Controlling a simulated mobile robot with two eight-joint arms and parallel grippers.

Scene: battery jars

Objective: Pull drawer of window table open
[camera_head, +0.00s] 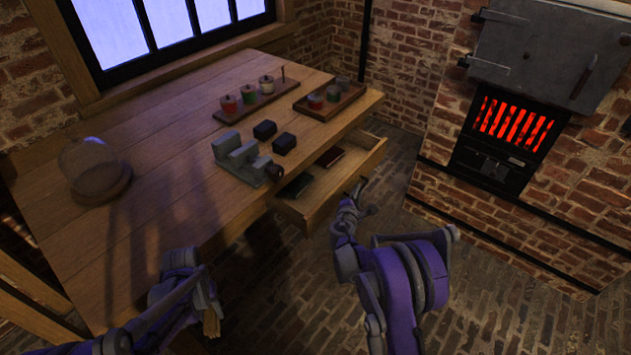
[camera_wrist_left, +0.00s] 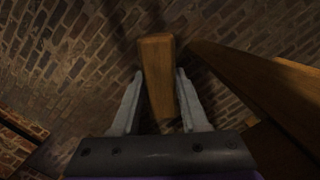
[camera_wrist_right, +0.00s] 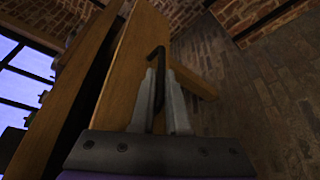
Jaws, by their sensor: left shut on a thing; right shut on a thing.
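The window table (camera_head: 160,150) is a wooden table under the window. Its drawer (camera_head: 343,184) stands partly pulled out on the right side, with a green item (camera_head: 294,187) and a dark red item (camera_head: 330,157) inside. My right gripper (camera_head: 358,190) is at the drawer front. In the right wrist view its fingers are shut on the dark drawer handle (camera_wrist_right: 156,62), in front of the wooden drawer front (camera_wrist_right: 128,85). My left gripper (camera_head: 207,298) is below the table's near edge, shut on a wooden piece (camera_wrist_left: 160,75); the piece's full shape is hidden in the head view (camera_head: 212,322).
On the table are a grey vise (camera_head: 238,155), two dark blocks (camera_head: 265,130), a rack with several jars (camera_head: 257,97), a tray with jars (camera_head: 328,100) and a glass dome (camera_head: 92,165). A brick furnace (camera_head: 500,140) stands right. Brick floor (camera_head: 490,290) is clear at lower right.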

